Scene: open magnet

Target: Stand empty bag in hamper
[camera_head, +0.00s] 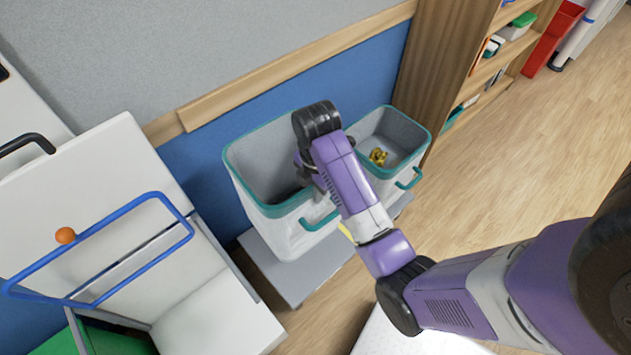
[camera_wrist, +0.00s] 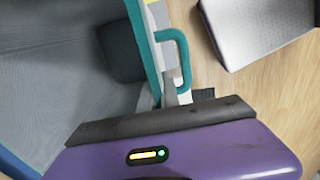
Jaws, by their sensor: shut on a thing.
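A large white container with a teal rim and handle (camera_head: 302,240), grey inside, stands upright on a flat grey base (camera_head: 285,277) by the wall. A smaller teal-rimmed container (camera_head: 401,123) stands to its right with a yellow item in it. I cannot tell for certain which of these is the bag and which the hamper. My gripper (camera_head: 312,188) is at the large container's near right rim, beside its handle. In the wrist view, my fingers (camera_wrist: 171,92) appear shut on that teal rim (camera_wrist: 143,50). A dark square patch (camera_wrist: 118,47) shows inside the container.
A white cart (camera_head: 100,185) with a blue rail stands on the left. A wooden shelf (camera_head: 440,70) is at the back right. A pale slab (camera_wrist: 265,28) shows at the wrist view's upper right.

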